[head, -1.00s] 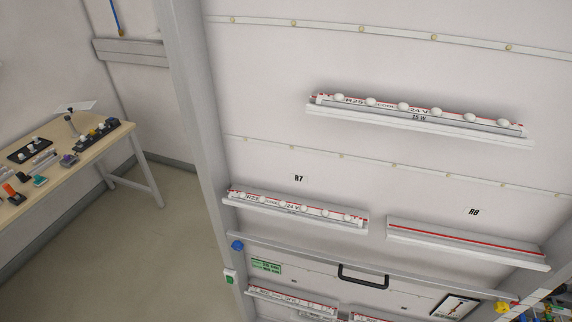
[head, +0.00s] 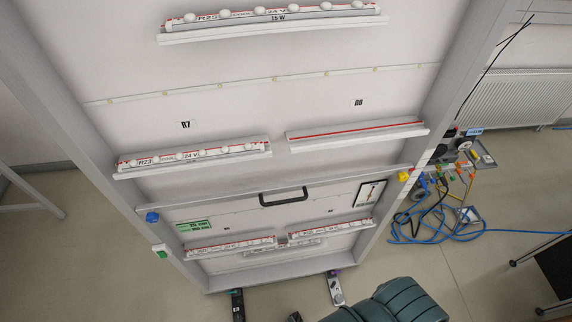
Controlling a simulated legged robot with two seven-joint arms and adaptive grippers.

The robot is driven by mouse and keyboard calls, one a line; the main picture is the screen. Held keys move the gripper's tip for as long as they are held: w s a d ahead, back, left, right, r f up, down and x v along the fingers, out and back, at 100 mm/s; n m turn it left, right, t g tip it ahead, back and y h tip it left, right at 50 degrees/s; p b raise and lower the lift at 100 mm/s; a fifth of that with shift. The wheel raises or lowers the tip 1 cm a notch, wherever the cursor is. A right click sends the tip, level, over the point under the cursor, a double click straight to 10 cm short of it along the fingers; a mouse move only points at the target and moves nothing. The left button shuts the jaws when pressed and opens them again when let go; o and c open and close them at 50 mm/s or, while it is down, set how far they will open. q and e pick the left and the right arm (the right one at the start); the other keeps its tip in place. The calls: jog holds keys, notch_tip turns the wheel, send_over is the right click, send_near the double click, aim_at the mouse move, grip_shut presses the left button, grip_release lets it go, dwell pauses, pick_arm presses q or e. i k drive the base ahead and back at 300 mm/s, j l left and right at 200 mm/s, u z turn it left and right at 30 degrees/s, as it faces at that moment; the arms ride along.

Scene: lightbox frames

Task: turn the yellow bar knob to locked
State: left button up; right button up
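A small yellow knob (head: 404,176) sits on the right upright of the white frame, at the right end of the grey crossbar. It is small in the head view, and I cannot tell which way its bar points or read any locked mark. A blue knob (head: 152,217) sits at the left end of the same crossbar. Neither of my grippers can be made out in the head view.
The crossbar has a black handle (head: 284,197). Lamp strips (head: 192,157) line the panel. A dark green ribbed object (head: 392,302) stands at the bottom. Blue cable (head: 440,236) lies on the floor right of the frame, below a cluttered shelf (head: 468,152).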

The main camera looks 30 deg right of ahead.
aim_at(402, 176)
jog(key=z, duration=2.05)
